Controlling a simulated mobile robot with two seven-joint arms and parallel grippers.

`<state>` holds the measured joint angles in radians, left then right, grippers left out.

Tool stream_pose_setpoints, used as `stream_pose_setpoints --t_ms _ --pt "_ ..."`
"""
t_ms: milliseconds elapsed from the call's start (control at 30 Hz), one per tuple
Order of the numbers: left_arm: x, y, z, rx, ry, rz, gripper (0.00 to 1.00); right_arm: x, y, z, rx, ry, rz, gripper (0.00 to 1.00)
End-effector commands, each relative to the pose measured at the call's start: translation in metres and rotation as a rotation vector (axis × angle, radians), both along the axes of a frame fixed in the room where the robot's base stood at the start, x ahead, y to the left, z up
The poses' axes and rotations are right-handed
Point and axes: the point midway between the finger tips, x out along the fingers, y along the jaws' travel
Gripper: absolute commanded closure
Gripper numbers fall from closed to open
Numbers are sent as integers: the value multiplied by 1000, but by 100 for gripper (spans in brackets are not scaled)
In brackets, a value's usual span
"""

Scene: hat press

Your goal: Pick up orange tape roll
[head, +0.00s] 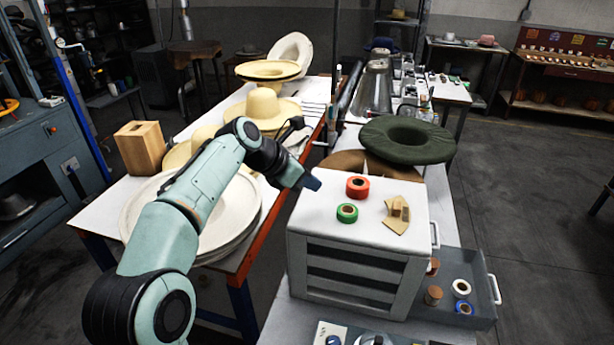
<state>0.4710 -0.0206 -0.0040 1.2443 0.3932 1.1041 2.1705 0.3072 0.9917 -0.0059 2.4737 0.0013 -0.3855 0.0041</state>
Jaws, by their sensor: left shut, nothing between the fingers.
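An orange-red tape roll (357,187) lies flat on top of a white drawer cabinet (305,215). A green tape roll (347,213) lies just in front of it. My left gripper (314,184) is shut and empty. It appears to the left of the orange tape roll, near the cabinet's left edge, with a gap between them in the picture. My right gripper is not in view.
Brown cardboard pieces (397,215) lie on the cabinet's right side. An open grey drawer (480,315) juts out at right with more rolls inside. A dark green hat (407,139) stands behind. Straw hats (263,106) cover the left table.

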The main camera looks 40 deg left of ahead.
Motion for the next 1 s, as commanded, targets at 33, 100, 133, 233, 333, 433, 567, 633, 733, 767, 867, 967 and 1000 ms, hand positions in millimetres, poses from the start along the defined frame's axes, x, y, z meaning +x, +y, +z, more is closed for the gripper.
stream_pose_setpoints --t_ms 33,100,133,233,333,433,567,633,733,767,867,967,1000 --pt "8 -3 -11 -3 4 -4 100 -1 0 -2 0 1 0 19" --pt "18 -6 -22 -2 4 -3 100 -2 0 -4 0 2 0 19" --pt "23 -8 -26 -2 4 -3 100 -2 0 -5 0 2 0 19" --pt "36 -11 -39 -1 3 -2 100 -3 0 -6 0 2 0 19" --pt "53 -16 -34 -1 -1 -4 100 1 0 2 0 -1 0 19" --pt "64 -19 -33 0 -1 -2 100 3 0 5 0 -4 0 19" --pt "71 -21 -33 1 -1 0 100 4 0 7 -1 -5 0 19" --pt "72 -21 -34 1 -1 0 100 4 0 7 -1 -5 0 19" --pt "73 -21 -34 1 0 0 100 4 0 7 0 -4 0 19" --pt "72 -21 -35 1 0 0 100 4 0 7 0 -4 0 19" --pt "72 -21 -35 1 0 1 100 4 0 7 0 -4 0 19" --pt "73 -21 -34 0 0 0 100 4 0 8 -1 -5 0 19" --pt "74 -22 -34 -1 0 -1 100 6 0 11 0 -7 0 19"
